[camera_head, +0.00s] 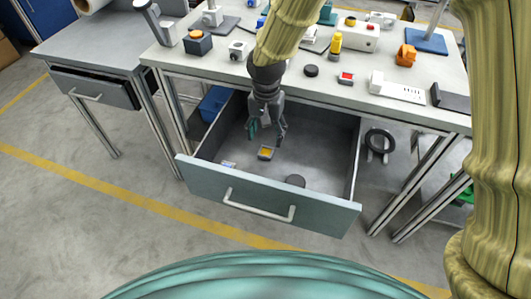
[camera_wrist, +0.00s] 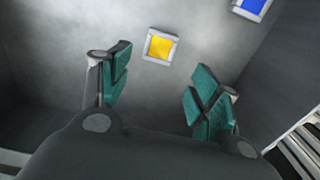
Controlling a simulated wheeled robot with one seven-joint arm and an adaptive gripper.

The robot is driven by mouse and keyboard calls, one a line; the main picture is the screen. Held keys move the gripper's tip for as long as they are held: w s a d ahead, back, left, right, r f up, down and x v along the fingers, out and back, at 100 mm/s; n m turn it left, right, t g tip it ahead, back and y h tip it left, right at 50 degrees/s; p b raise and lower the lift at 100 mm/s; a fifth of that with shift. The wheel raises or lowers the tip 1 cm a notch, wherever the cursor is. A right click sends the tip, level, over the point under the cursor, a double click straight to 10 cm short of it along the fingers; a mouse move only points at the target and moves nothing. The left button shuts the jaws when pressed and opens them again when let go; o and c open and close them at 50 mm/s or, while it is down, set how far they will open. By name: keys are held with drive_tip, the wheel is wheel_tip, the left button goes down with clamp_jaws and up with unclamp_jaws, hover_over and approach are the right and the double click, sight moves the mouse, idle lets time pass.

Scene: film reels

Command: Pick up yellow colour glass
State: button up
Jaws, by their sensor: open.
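The yellow colour glass (camera_head: 266,153) is a small yellow square in a light grey frame. It lies flat on the floor of the open drawer (camera_head: 205,186), near its middle. In the wrist view the yellow glass (camera_wrist: 160,46) is ahead of the fingers, near the top middle. My gripper (camera_head: 267,130) is inside the drawer space, a little above the glass and apart from it. Its teal-padded fingers (camera_wrist: 160,98) are spread open with nothing between them.
A blue glass in a grey frame (camera_wrist: 253,8) lies near the drawer's side wall. The tabletop (camera_head: 335,88) above holds several items, including a yellow bottle (camera_head: 336,42).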

sight(267, 148)
drive_tip(key=shift+s+d+f+b, duration=0.1)
drive_tip(key=shift+f+b, duration=0.1)
drive_tip(key=shift+f, duration=0.65)
drive_tip(key=shift+s+f+b, duration=0.1)
drive_tip(key=shift+f+b, duration=0.05)
drive_tip(key=shift+f, duration=0.65)
drive_tip(key=shift+s+d+f+b, duration=0.1)
drive_tip(key=shift+f+b, duration=0.1)
drive_tip(key=shift+f, duration=0.65)
drive_tip(key=c, duration=1)
